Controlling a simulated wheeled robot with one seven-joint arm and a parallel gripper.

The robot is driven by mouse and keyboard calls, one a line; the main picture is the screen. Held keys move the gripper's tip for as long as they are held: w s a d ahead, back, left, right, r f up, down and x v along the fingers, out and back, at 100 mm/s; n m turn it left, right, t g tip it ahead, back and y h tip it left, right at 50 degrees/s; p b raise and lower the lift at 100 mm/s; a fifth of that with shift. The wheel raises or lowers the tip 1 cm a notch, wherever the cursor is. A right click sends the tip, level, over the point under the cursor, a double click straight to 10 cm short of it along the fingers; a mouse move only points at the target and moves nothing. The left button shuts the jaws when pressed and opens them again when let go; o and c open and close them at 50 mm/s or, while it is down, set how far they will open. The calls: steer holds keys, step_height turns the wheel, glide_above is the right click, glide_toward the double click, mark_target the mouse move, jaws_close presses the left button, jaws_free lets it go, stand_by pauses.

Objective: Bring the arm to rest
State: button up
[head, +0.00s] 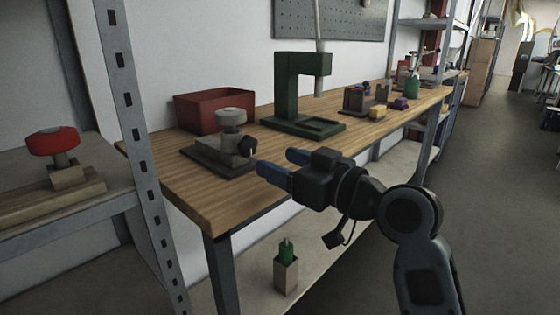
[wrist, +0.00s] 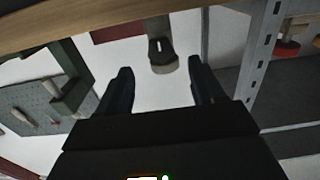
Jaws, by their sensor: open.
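My gripper (head: 276,164) is open and empty, held out at the front edge of the wooden workbench (head: 205,195), above floor level and beside the grey-knobbed fixture (head: 220,155). My arm reaches in from the lower right of the head view. In the wrist view my gripper's two dark fingers (wrist: 158,72) stand apart with nothing between them. That view looks upside down.
A red bin (head: 214,110) and a green frame (head: 303,95) stand on the bench. Small blocks (head: 378,111) lie farther along. A metal rack post (head: 135,120) rises at left, near a red knob (head: 53,141). A green-topped bottle (head: 286,250) stands on the lower shelf. The right-hand floor is open.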

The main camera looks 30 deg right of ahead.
stand_by(0.3)
steer(key=s+f, duration=0.1)
steer(key=f, duration=0.1)
steer(key=s+f+m+h, duration=0.1)
steer(key=f, duration=0.1)
steer(key=s+f+m, duration=0.1)
steer(key=f, duration=0.1)
steer(key=shift+s+a+f+h, duration=0.2)
steer(key=shift+a+f+h, duration=0.05)
steer(key=shift+f+h, duration=0.1)
steer(key=s+f+m+g+h, duration=0.1)
steer(key=s+f+h, duration=0.1)
steer(key=s+f, duration=0.45)
steer(key=s+a+f+m+h, duration=0.1)
steer(key=s+f, duration=0.2)
steer(key=s, duration=0.7)
steer(key=s+f+m+g+h, duration=0.1)
steer(key=s+f+h, duration=0.1)
steer(key=s+f, duration=0.45)
steer(key=s+a+r+n+y, duration=0.1)
steer(key=s+r, duration=0.3)
steer(key=s, duration=1.1)
step_height(320, 180, up, 15)
steer(key=p, duration=1.4)
steer(key=shift+a+p, duration=0.15)
steer(key=shift+p, duration=0.25)
